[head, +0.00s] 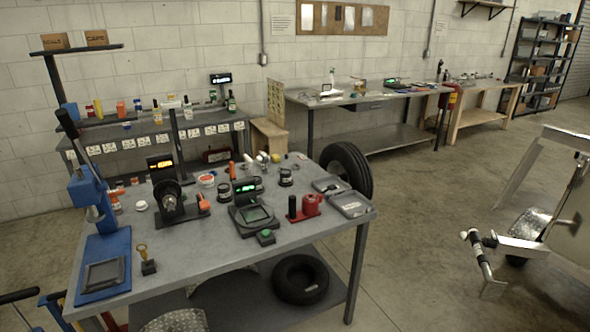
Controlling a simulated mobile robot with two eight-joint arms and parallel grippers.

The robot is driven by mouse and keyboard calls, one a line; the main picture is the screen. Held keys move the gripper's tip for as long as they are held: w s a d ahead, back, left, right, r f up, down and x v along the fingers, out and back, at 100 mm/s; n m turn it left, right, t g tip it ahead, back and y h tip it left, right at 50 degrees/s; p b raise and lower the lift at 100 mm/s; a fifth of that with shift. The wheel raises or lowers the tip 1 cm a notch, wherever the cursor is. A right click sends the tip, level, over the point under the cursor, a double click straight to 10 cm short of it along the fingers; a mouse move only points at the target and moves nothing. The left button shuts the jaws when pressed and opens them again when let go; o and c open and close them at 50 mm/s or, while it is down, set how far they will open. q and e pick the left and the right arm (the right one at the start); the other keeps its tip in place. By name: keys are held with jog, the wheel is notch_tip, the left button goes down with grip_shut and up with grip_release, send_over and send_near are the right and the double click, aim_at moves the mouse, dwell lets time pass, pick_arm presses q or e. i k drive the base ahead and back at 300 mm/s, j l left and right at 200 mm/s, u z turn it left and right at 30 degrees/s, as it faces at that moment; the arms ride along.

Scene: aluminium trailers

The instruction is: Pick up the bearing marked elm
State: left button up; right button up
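No marking reading elm can be made out at this size, so I cannot tell which item is the bearing. Several small round items lie on the grey workbench (215,248). They include a dark round piece (285,177) towards the back, another dark round piece (224,191) near the middle, an orange-and-white round piece (207,180) and a small white disc (141,205) to the left. Neither of my grippers shows in the head view.
The bench also holds a blue press (93,205), a black device with a green display (252,212) and a red holder (310,204). A tyre (300,279) lies on the lower shelf; another (346,168) stands behind. Floor at right is open before metal trailer parts (520,245).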

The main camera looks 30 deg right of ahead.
aim_at(310, 197)
jog(key=i+l, duration=0.1)
jog(key=l, duration=0.3)
jog(key=i+l, duration=0.15)
jog(key=l, duration=0.25)
jog(key=i+l, duration=0.1)
jog(key=l, duration=0.3)
jog(key=i+l, duration=0.15)
jog(key=l, duration=0.25)
jog(key=i+l, duration=0.1)
jog(key=l, duration=0.3)
jog(key=i+l, duration=0.15)
jog(key=l, duration=0.3)
jog(key=i+l, duration=0.1)
jog(key=l, duration=0.3)
jog(key=i+l, duration=0.15)
jog(key=l, duration=0.25)
